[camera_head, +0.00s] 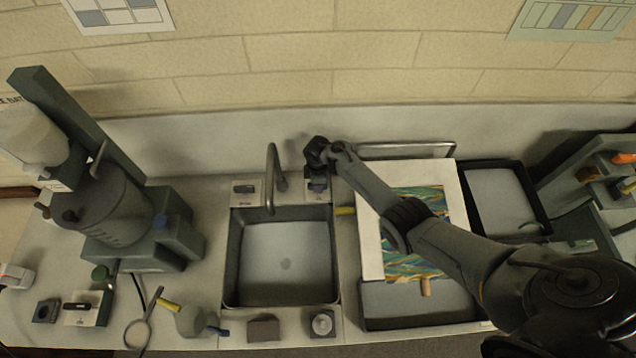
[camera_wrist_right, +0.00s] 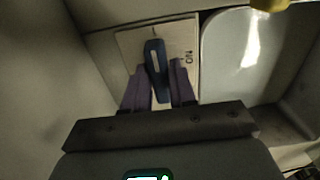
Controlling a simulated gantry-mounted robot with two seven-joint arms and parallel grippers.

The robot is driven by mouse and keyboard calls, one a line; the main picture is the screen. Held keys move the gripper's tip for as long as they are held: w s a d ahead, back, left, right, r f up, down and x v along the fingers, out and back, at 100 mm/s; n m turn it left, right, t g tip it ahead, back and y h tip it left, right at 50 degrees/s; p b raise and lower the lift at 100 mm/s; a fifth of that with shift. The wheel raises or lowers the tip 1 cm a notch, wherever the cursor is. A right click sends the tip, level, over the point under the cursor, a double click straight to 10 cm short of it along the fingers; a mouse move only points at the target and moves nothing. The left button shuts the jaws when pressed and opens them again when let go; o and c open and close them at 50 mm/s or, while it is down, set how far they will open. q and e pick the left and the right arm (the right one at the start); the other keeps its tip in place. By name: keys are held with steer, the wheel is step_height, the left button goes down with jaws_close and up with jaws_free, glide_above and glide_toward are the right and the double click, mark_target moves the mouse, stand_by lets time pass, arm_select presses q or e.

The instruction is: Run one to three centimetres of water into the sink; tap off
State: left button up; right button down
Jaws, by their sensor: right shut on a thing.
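The sink (camera_head: 231,262) is a dark-rimmed basin with a pale floor and a round drain mark. A grey tap spout (camera_head: 272,172) arches over its back edge. My right gripper (camera_head: 316,177) is behind the sink's back right corner, pointing down. In the right wrist view, its purple fingers (camera_wrist_right: 160,88) are shut on a dark blue tap lever (camera_wrist_right: 154,62) on a pale plate marked ON. The basin (camera_wrist_right: 238,55) shows there with a bright glare. I cannot tell whether water runs or how deep it is. My left gripper is out of view.
A second control (camera_head: 243,189) sits left of the spout. A marbled sheet on a white board (camera_head: 370,255) lies over a tray right of the sink, beneath my right arm. A grey machine (camera_head: 115,215) stands left. Small items line the front edge.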

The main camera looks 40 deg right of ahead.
steer(key=c, duration=1)
jaws_free()
steer(key=shift+r, duration=0.1)
steer(key=shift+r, duration=0.25)
step_height(320, 180, up, 9)
steer(key=shift+f+p, duration=0.2)
steer(key=shift+p, duration=1)
steer(key=shift+r, duration=0.7)
